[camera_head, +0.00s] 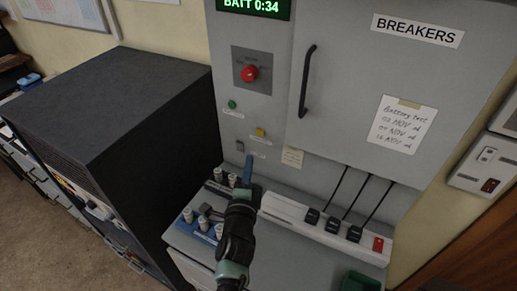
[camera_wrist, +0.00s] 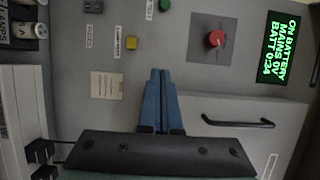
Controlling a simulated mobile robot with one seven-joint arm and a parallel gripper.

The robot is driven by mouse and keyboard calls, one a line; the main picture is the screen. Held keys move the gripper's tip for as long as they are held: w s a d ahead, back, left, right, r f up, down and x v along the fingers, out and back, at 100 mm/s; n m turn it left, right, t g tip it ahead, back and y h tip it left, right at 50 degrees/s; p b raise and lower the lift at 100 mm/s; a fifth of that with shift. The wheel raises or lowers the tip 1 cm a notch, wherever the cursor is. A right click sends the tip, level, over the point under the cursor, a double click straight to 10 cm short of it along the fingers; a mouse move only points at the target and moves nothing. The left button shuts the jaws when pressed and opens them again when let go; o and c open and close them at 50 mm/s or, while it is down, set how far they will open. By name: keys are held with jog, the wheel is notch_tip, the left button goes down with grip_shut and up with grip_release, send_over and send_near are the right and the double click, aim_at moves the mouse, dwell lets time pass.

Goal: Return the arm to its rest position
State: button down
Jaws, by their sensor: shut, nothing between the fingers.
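My gripper (camera_head: 248,163) is in front of the lower left part of the grey console cabinet (camera_head: 258,100). Its blue fingers are together with nothing between them. In the wrist view the closed fingers (camera_wrist: 160,75) point at the panel, between the yellow button (camera_wrist: 131,42) and the red rotary knob (camera_wrist: 214,39). My arm reaches up from the bottom of the head view over the shelf. I cannot tell how far the fingertips are from the panel.
A power strip (camera_head: 275,210) with several black plugs lies on the shelf right of my arm. Small cylinders (camera_head: 204,210) on a blue holder stand left of it. A black cabinet (camera_head: 110,110) stands left. The BREAKERS door has a black handle (camera_head: 307,80). A lit display (camera_wrist: 282,48) reads BATT 0:34.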

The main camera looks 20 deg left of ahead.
jog(key=d+r+n+t+b, duration=0.25)
jog(key=d+r+n, duration=0.2)
jog(key=r, duration=0.75)
jog(key=d+r+n+t+b, duration=0.25)
jog(key=d+r+b, duration=0.2)
jog(key=r, duration=0.75)
jog(key=s+d+r+n+t+h+b, duration=0.2)
jog(key=s+d+r+n+h, duration=0.1)
jog(key=s+d+r, duration=0.4)
jog(key=s+d+r+n+t+h+b, duration=0.2)
jog(key=s+d+r, duration=0.5)
jog(key=s+r, duration=0.4)
jog(key=shift+s+d+r+n+t+h+b, duration=0.35)
jog(key=shift+s+n+t+b, duration=0.3)
jog(key=shift+n, duration=0.45)
jog(key=shift+w+f, duration=0.1)
jog(key=shift+f, duration=0.05)
